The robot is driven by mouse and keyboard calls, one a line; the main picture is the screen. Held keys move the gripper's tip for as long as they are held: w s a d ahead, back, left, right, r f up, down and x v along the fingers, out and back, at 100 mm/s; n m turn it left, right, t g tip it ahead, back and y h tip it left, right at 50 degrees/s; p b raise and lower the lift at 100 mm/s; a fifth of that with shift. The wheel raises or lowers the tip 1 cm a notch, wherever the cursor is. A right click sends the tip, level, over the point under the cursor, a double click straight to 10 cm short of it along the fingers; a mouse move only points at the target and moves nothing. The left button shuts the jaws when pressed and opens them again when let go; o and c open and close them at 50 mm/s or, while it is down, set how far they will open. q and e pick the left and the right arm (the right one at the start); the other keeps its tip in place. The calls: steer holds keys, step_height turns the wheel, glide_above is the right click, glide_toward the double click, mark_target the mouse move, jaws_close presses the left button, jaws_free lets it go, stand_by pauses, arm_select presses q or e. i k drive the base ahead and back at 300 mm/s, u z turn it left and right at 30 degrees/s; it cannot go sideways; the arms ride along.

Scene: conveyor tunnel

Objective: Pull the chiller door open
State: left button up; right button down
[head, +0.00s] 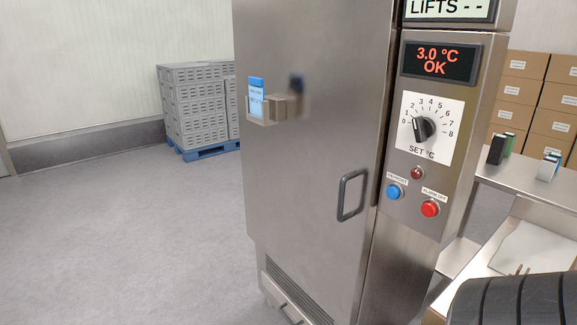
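The chiller door (310,150) is a large brushed-steel panel filling the middle of the head view. It looks shut, with a narrow dark seam along its right edge beside the control panel (435,185). A dark grey loop handle (342,200) stands upright near the door's right edge, at lower middle height. Nothing touches the handle. A small holder (262,108) with a blue and white card is on the door's upper left.
A dial, blue and red buttons and a "3.0 °C OK" display (440,62) are right of the door. A steel shelf (525,182) and cardboard boxes (525,85) stand at right. Grey crates (198,100) sit on a blue pallet behind. Floor at left is clear.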

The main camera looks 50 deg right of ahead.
mark_target(311, 179)
steer(key=i, duration=1.3)
steer(key=z, duration=2.65)
